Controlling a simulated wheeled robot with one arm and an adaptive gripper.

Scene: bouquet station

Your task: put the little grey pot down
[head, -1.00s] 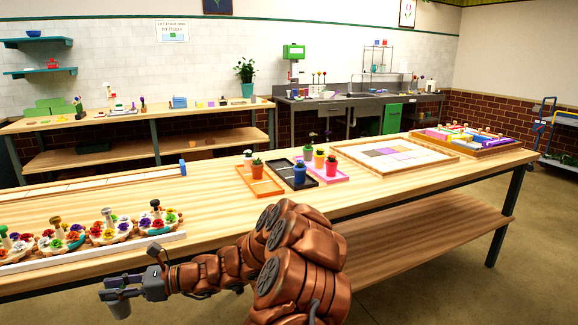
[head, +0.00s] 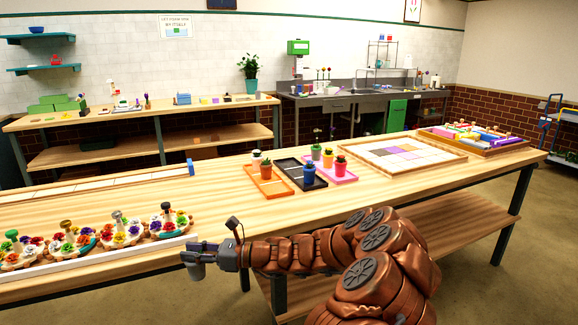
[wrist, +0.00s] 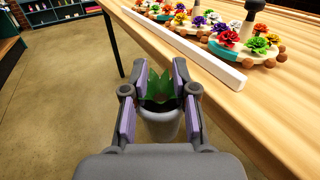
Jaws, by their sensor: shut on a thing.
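The little grey pot (wrist: 160,124) with a green plant (wrist: 158,90) is between the fingers of my gripper (wrist: 157,104) in the wrist view. The gripper is shut on it. In the head view, my gripper (head: 193,256) holds the grey pot (head: 196,271) just off the front edge of the wooden table (head: 330,203), above the floor. The pot looks upright there; its plant is hidden by the gripper in that view.
An orange tray (head: 279,189), a black tray (head: 290,164) and a pink tray (head: 347,179) with small potted plants stand mid-table. Flower arrangements (head: 120,232) stand at left behind a white rail (head: 100,258). The table is bare between them and the trays. A large framed board (head: 452,160) lies further right.

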